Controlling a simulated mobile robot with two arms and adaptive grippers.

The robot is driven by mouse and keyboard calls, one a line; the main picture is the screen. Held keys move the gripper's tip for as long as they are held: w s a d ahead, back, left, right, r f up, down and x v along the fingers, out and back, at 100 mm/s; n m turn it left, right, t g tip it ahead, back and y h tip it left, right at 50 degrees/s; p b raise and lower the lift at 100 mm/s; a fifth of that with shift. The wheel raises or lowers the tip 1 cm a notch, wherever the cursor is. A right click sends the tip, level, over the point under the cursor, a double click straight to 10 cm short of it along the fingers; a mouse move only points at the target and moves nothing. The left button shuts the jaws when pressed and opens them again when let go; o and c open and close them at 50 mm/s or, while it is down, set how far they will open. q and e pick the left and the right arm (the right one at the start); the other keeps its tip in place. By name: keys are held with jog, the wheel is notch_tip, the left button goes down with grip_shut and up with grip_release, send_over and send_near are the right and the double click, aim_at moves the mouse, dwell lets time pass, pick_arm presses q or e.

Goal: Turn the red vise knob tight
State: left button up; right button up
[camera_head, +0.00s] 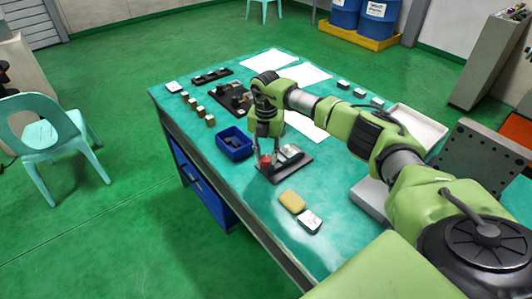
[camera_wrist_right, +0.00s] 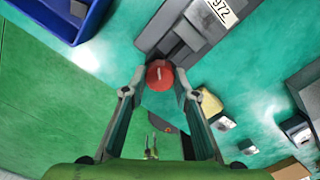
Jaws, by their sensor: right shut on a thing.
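The red knob (camera_wrist_right: 159,75) sits at the end of the grey vise (camera_wrist_right: 185,38), near the table edge. In the head view the knob (camera_head: 265,159) shows below my right gripper (camera_head: 264,153), at the left end of the dark vise base (camera_head: 296,166). The right wrist view shows my right gripper (camera_wrist_right: 158,82) with one finger on each side of the knob, shut on it. The knob has a pale mark on its face. A label ending in 972 is on the vise. My left gripper is in neither view.
A blue bin (camera_head: 234,143) stands left of the vise. A yellow block (camera_head: 292,201) and a grey-white block (camera_head: 309,221) lie in front of it. Small blocks, white sheets (camera_head: 268,60) and a pale tray (camera_head: 421,123) are also on the green tabletop. A chair (camera_head: 45,132) stands left.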

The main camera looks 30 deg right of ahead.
aim_at(266, 158)
jog(key=shift+m+p, duration=0.45)
jog(key=shift+m, duration=1.15)
jog(key=o, duration=1.1)
notch_tip(266, 158, up, 12)
jog(key=shift+f, duration=0.1)
